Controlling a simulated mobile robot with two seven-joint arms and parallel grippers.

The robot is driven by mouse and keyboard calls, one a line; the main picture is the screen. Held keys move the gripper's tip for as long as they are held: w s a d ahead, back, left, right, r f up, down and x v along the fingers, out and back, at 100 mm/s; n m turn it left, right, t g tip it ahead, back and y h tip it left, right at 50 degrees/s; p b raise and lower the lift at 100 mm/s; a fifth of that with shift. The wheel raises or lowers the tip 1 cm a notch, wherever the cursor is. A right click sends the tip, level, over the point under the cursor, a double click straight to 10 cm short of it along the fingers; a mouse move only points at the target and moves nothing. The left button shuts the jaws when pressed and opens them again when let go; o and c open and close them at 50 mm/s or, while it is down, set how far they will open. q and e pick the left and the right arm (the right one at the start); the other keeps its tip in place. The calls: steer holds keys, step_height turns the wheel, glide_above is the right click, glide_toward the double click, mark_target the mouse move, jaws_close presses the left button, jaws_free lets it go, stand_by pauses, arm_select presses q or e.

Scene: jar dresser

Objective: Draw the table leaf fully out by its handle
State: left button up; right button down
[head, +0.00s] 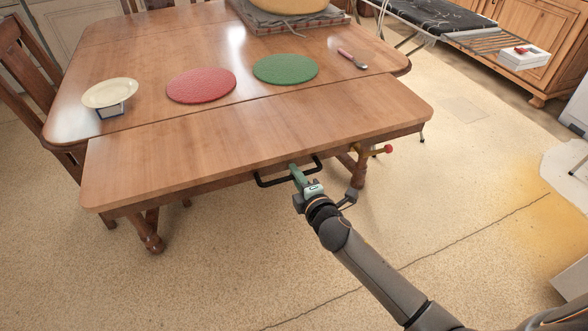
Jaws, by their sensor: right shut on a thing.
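A wooden table leaf (255,140) stands out from the near side of the wooden table (215,45), with a visible seam between the two. A black bar handle (272,182) sits under the leaf's front edge. My right gripper (296,172) is at the handle, shut on its bar near the middle, and the fingers hide part of the bar. My left gripper does not show in the head view.
On the table are a red mat (201,86), a green mat (286,69), a cream plate on a stand (110,93) and a spoon (352,59). A wooden chair (30,75) stands at the left. The floor (230,270) in front is clear.

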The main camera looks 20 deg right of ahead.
steer(key=shift+s+f, duration=0.15)
steer(key=shift+s, duration=0.3)
steer(key=c, duration=1.1)
jaws_free()
steer(key=shift+s+d, duration=0.1)
steer(key=shift+c, duration=0.2)
steer(key=p+v, duration=0.2)
steer(key=v, duration=1)
steer(key=shift+s, duration=0.2)
